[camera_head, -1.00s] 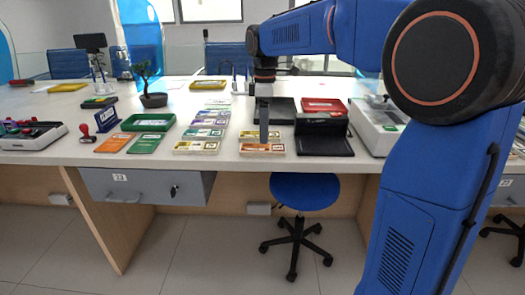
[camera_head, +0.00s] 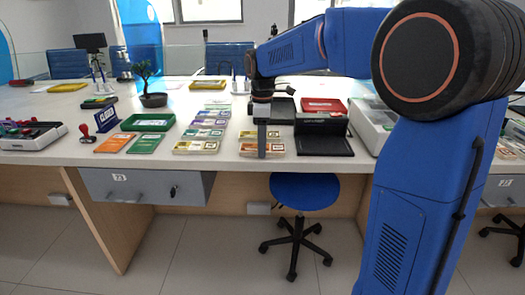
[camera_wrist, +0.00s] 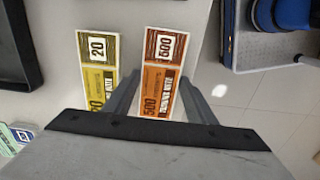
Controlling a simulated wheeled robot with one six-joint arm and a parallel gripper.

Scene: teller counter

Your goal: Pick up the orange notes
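The orange notes, a flat bundle printed 500, lie on the white counter (camera_head: 225,160) near its front edge. They show beside my gripper in the head view (camera_head: 276,151) and upright in the middle of the wrist view (camera_wrist: 164,75). My gripper (camera_head: 262,154) is low over the bundle. In the wrist view my gripper (camera_wrist: 163,100) is open, with one finger to each side of the orange notes and nothing held. The fingers hide part of the bundle in the head view. I cannot tell whether the fingertips touch the counter.
Yellow notes (camera_wrist: 97,60) printed 20 lie just beside the orange ones, close to one finger. A black tray (camera_head: 324,146) stands to the right. Rows of other note bundles (camera_head: 196,147) lie to the left. The counter's front edge and a blue stool (camera_head: 305,190) are close by.

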